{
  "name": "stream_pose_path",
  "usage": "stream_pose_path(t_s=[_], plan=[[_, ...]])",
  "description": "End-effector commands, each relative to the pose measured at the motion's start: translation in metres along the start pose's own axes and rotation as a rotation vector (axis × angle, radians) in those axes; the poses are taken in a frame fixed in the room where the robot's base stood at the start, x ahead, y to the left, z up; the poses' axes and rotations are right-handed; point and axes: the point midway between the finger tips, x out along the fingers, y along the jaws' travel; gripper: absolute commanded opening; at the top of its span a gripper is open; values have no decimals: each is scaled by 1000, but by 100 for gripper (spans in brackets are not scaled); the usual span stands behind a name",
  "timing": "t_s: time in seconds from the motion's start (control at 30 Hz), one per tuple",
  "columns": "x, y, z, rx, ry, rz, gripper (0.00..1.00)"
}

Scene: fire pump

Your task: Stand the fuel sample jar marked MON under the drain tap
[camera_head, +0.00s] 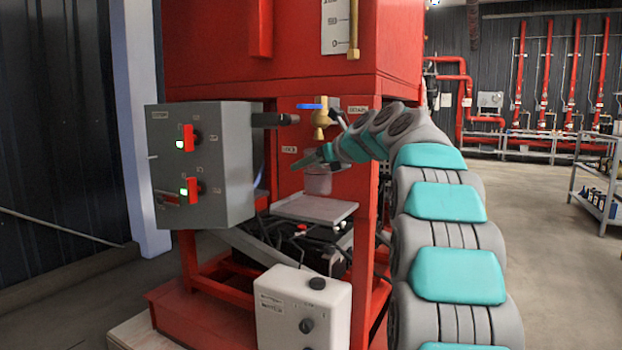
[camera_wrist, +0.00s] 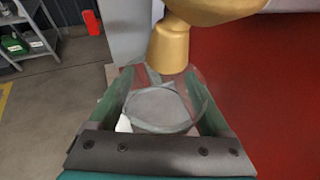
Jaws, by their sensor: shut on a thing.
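My gripper (camera_head: 320,158) reaches in from the right, with its green fingers on both sides of a clear jar (camera_head: 317,181). In the wrist view my gripper (camera_wrist: 160,95) is shut on this jar (camera_wrist: 160,108), which looks upright. A small white patch shows at its left, but no marking can be read. The brass drain tap (camera_head: 320,118) with a blue lever sits above the jar; its spout (camera_wrist: 168,48) shows just beyond the jar's rim in the wrist view. A grey shelf plate (camera_head: 315,208) lies below the jar. I cannot tell whether the jar touches it.
A grey control box (camera_head: 200,165) with red switches stands close on the left. A white box (camera_head: 303,308) is low in front. The red tank (camera_head: 270,55) is above, and red frame posts flank the shelf plate. A rack (camera_head: 600,190) stands far right, with clear floor before it.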

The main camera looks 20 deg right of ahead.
Motion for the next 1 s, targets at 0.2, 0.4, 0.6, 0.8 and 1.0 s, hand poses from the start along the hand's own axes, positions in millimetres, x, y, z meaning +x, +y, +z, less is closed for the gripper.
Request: stream_pose_path(t_s=[0.2,0.4,0.6,0.8,1.0], plan=[[7,0,-14,0,0,-2,17],[14,0,-32,-1,0,-1,17],[14,0,-31,-2,-2,-1,17],[15,0,-33,-2,-1,-1,91],[15,0,-33,-2,-1,-1,100]])
